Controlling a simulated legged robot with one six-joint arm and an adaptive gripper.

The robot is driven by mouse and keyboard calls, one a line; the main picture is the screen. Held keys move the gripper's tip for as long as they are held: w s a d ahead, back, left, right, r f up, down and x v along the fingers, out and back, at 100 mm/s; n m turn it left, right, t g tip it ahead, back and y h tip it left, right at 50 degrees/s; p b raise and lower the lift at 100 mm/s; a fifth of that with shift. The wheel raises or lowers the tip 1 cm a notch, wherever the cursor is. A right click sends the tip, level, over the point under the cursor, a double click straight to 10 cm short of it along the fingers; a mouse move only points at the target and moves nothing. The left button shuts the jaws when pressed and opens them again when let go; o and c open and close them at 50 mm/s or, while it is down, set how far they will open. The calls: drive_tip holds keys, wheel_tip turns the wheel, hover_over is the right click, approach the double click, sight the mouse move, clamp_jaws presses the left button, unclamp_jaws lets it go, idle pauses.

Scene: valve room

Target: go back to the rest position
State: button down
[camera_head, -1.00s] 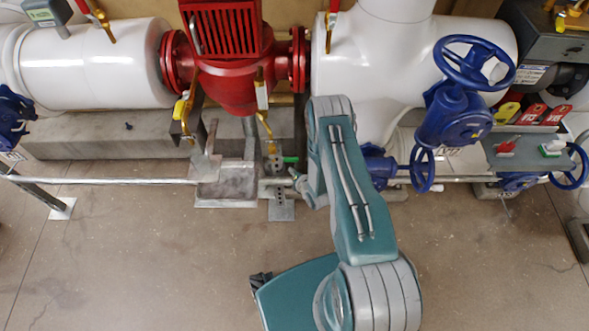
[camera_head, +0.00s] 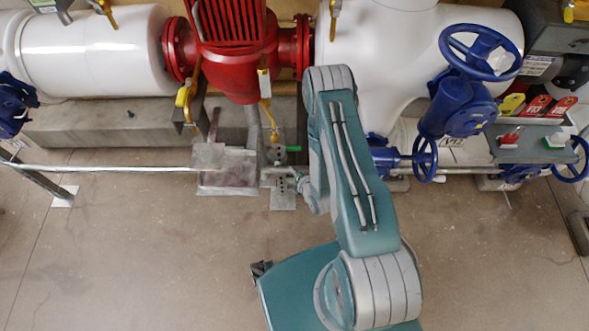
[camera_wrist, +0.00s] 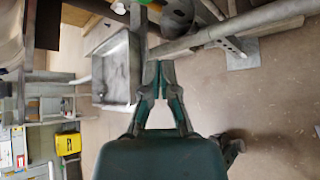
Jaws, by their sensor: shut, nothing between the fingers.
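My gripper (camera_wrist: 158,76) is shut and empty in the wrist view. Its two dark green fingers meet at the tips, close to a grey metal tray (camera_wrist: 108,75) and a grey pipe (camera_wrist: 225,33). I cannot tell whether the tips touch anything. In the head view my teal and grey arm rises from the lower middle toward the pipework and is bent at the top. There the gripper is mostly hidden by the arm.
A red pump (camera_head: 236,50) stands between white pipes (camera_head: 100,58). Blue valve wheels (camera_head: 481,52) are to the right of the arm. A thin horizontal pipe (camera_head: 110,169) and a metal tray (camera_head: 228,168) lie low in front. The concrete floor (camera_head: 120,260) is clear at left.

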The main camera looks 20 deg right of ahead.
idle(0.3)
drive_tip(key=w+d+r+m+g+h, duration=0.1)
drive_tip(key=w+r+m, duration=0.35)
drive_tip(key=r, duration=0.65)
drive_tip(key=w+d+r+m+g+h, duration=0.1)
drive_tip(key=w+r+m, duration=0.35)
drive_tip(key=r, duration=0.65)
drive_tip(key=s+r+m+g, duration=0.1)
drive_tip(key=s+r+m, duration=0.25)
drive_tip(key=r, duration=0.35)
drive_tip(key=s+r+m+g, duration=0.1)
drive_tip(key=s+r+m, duration=0.25)
drive_tip(key=r, duration=0.35)
drive_tip(key=s+a+r+m+g, duration=0.1)
drive_tip(key=s+r+m, duration=0.5)
drive_tip(key=s, duration=0.5)
drive_tip(key=s+a+r+m+g, duration=0.1)
drive_tip(key=s+a+r+m, duration=0.1)
drive_tip(key=s+r+m, duration=0.4)
drive_tip(key=s+r, duration=0.2)
drive_tip(key=s, duration=0.3)
drive_tip(key=shift+s+a+g, duration=0.2)
drive_tip(key=shift+s+g, duration=0.1)
drive_tip(key=shift+s, duration=0.05)
